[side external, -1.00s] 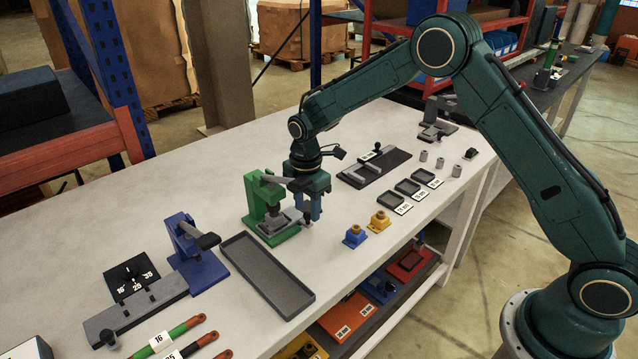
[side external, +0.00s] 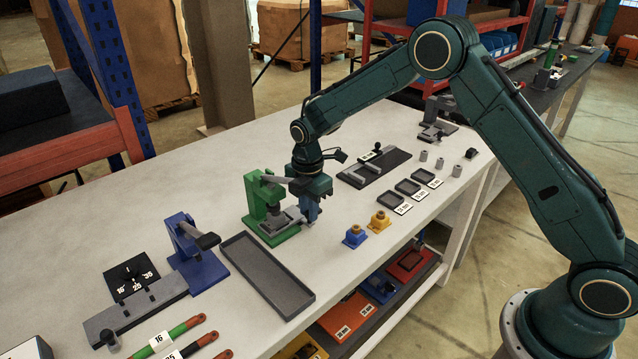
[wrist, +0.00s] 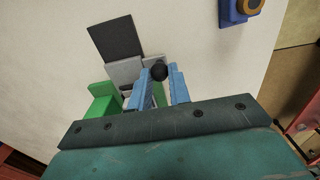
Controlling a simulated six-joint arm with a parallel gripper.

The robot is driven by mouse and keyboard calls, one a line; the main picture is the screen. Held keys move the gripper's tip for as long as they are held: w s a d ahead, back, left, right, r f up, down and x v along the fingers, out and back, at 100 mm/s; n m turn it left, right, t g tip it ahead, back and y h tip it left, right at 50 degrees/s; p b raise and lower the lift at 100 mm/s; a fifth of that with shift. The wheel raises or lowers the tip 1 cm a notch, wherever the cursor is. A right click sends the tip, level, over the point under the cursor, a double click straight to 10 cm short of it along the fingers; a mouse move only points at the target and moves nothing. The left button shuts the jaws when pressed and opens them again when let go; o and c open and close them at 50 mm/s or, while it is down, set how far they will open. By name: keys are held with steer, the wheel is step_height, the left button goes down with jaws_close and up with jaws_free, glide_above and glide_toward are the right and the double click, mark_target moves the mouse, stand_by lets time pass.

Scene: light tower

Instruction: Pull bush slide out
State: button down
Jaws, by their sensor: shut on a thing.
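The green press (side external: 268,205) stands on the white bench, with a grey bush slide (side external: 292,213) low at its front. In the wrist view the slide (wrist: 124,73) shows as grey blocks beside the green frame (wrist: 104,108), and its dark round knob (wrist: 159,71) is at my fingertips. My gripper (side external: 312,216) points down at the right front of the press. Its blue fingers (wrist: 161,84) are shut on the slide's knob, one on each side. The fingers hide most of the knob in the side view.
A dark empty tray (side external: 230,243) lies left of the press. A blue fixture (side external: 195,250) stands further left.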

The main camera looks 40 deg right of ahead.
steer(key=d, duration=0.8)
steer(key=shift+d, duration=0.25)
steer(key=c, duration=1.4)
jaws_free()
steer(key=shift+d, duration=0.1)
steer(key=shift+o, duration=0.5)
steer(key=shift+r, duration=0.15)
steer(key=shift+r, duration=0.15)
step_height(320, 180, up, 13)
steer(key=shift+r, duration=0.2)
